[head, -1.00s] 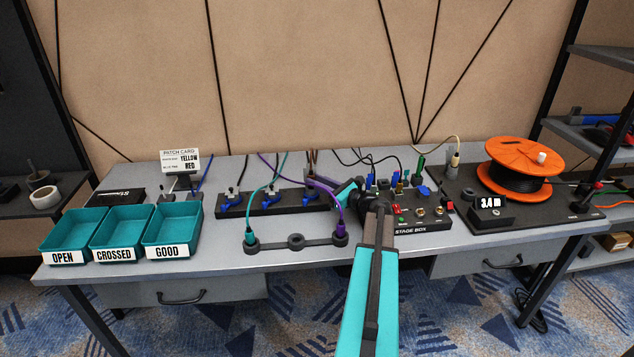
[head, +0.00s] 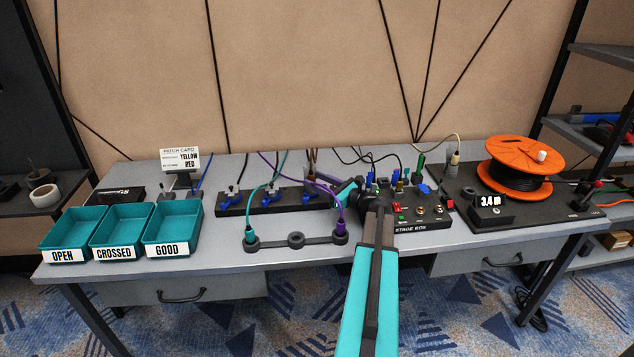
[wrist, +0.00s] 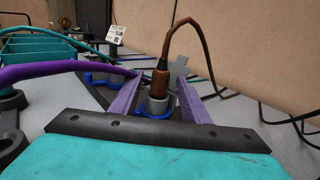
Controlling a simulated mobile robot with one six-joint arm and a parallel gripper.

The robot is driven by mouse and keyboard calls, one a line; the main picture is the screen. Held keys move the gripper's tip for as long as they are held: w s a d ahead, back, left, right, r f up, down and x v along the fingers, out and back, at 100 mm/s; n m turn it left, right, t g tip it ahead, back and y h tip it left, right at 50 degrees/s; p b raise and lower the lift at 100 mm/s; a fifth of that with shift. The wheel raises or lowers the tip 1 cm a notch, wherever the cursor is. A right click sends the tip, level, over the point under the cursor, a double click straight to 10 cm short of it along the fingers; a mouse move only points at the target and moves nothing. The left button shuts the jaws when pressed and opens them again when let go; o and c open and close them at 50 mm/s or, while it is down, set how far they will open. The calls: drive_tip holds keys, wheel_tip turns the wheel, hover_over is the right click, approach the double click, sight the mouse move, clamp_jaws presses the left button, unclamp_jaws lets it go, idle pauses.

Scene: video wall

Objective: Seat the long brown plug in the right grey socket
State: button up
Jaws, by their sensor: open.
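The long brown plug (wrist: 160,82) stands upright in the wrist view, its brown cable arching up and to the right. Its lower end is inside the collar of a grey socket (wrist: 156,105) with a blue base; how deep it sits I cannot tell. In the head view the plug (head: 310,183) is at the right end of the dark socket strip (head: 253,206), at the right grey socket. My gripper (wrist: 160,88) is open, with one finger on each side of the plug and visible gaps. In the head view its fingertips are largely hidden by cables.
A purple cable (wrist: 60,69) crosses left of my gripper, running to a black holder (head: 270,243) at the bench front. The stage box (head: 425,225) with several plugs stands right of my arm. Teal trays (head: 122,250) fill the left. An orange reel (head: 525,160) stands far right.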

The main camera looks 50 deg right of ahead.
drive_tip(key=s+d+b, duration=0.1)
drive_tip(key=s, duration=1.2)
drive_tip(key=shift+s+b, duration=0.35)
drive_tip(key=shift+s, duration=0.05)
drive_tip(key=shift+d+r, duration=0.1)
drive_tip(key=shift+r, duration=0.05)
